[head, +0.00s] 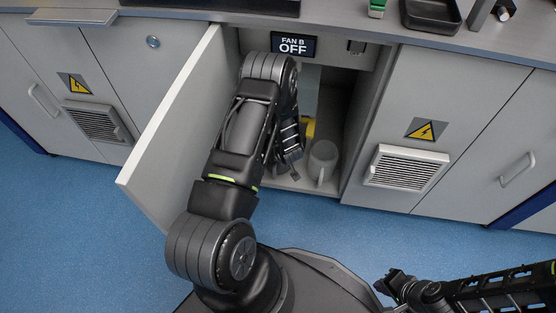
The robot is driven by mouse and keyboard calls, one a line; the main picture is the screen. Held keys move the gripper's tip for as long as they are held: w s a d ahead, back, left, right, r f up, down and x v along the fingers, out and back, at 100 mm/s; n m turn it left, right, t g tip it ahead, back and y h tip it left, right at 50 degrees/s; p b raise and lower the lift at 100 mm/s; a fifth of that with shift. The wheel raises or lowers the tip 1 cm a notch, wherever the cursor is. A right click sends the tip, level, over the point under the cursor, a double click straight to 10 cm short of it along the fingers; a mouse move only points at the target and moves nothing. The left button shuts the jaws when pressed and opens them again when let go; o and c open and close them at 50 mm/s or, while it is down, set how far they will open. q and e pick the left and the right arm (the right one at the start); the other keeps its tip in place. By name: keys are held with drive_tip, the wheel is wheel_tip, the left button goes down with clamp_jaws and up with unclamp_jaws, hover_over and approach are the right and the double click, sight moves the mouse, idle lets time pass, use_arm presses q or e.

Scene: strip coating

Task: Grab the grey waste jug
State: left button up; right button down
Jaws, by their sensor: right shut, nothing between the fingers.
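The grey waste jug (323,158) stands inside the open cabinet, near the front right of its floor. It is pale grey, with what looks like a handle toward me. My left arm reaches over into the cabinet. My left gripper (285,170) is dark and partly hidden by its own wrist, just left of the jug and seemingly apart from it; its finger gap cannot be made out. My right gripper (385,284) is shut and empty at the lower right, over the floor, far from the cabinet.
The cabinet door (172,132) stands open to the left of my arm. A yellow object (308,128) is deeper inside. A sign (293,45) above reads FAN B OFF. The counter (340,22) overhangs the opening. Blue floor (400,235) is clear at the right.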

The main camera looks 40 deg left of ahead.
use_arm(q)
drive_tip(key=shift+w+a+f, duration=0.1)
drive_tip(key=shift+f, duration=0.15)
idle(0.4)
drive_tip(key=c, duration=1.3)
drive_tip(key=shift+r, duration=0.15)
drive_tip(key=shift+p, duration=0.4)
drive_tip(key=shift+s+d+p, duration=0.6)
drive_tip(key=shift+s+d, duration=1.25)
drive_tip(key=shift+d, duration=0.45)
drive_tip(key=shift+s+d+p, duration=0.65)
drive_tip(key=shift+s+d, duration=1.2)
drive_tip(key=shift+d, duration=0.5)
drive_tip(key=shift+s+d+p, duration=0.6)
drive_tip(key=shift+s+d, duration=1.25)
drive_tip(key=shift+d, duration=0.45)
drive_tip(key=shift+d, duration=0.1)
